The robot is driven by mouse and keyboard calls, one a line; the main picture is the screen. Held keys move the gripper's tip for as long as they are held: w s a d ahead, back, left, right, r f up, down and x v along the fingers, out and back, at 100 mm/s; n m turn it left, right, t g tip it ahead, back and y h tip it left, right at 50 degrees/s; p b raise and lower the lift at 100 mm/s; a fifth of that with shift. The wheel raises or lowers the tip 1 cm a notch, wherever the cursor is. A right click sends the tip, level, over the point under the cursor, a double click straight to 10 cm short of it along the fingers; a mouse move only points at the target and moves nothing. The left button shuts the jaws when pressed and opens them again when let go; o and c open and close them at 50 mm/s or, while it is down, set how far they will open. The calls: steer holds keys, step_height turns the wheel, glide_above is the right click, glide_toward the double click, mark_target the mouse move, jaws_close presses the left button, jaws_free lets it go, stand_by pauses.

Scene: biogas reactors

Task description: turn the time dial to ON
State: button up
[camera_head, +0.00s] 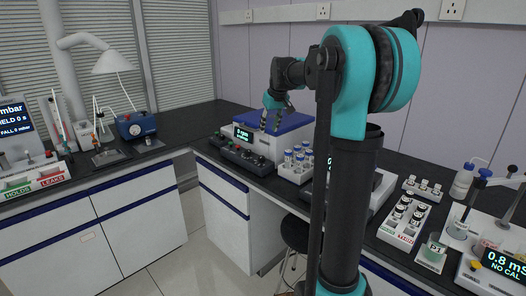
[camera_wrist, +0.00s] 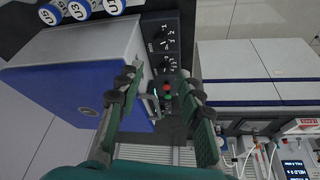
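A dark control box (camera_head: 240,155) with several knobs lies along the bench's front edge, before a white instrument with a blue lid (camera_head: 275,132). In the wrist view the box's dark panel (camera_wrist: 151,50) shows two dials with white markings, an upper dial (camera_wrist: 164,33) and a lower dial (camera_wrist: 166,66), with red and green parts below. The labels are too small to tell which is the time dial. My gripper (camera_head: 271,125) hangs over the instrument, pointing down. In the wrist view my gripper (camera_wrist: 158,82) has its fingers wide apart, with nothing held between them.
Blue-capped vials in a white rack (camera_head: 296,166) stand right of the instrument. They also show in the wrist view (camera_wrist: 80,10). A blue device (camera_head: 136,125) and lamp (camera_head: 113,62) stand on the left bench. A black stool (camera_head: 295,232) is below the bench.

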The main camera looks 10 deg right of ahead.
mark_target(261, 157)
steer(key=x, duration=1.7)
steer(key=shift+w+a, duration=0.15)
steer(key=shift+w, duration=0.05)
jaws_close()
